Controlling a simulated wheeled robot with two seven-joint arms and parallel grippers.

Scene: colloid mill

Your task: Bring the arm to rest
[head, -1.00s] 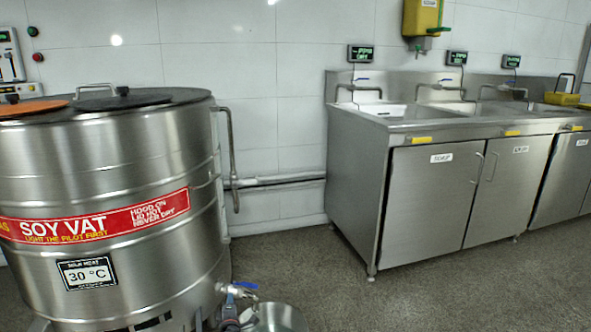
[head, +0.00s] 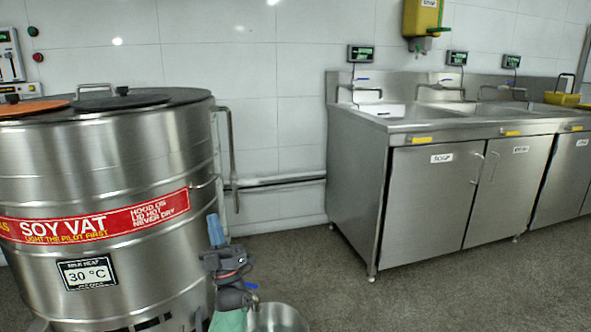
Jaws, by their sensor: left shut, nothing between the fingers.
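My left gripper (head: 215,219) is in the lower middle of the head view, in front of the right side of the soy vat (head: 130,160). Its blue fingertips point up and it is shut with nothing between them. The arm below it hides part of the vat's tap; a bit of the blue handle (head: 251,286) shows beside it. My right gripper is not in view.
A steel bowl or pot (head: 278,318) stands under the tap at the bottom edge. A steel sink unit (head: 430,200) with cupboards stands on the right. A wall pipe (head: 285,180) runs between vat and sinks. The floor (head: 330,295) in the middle is clear.

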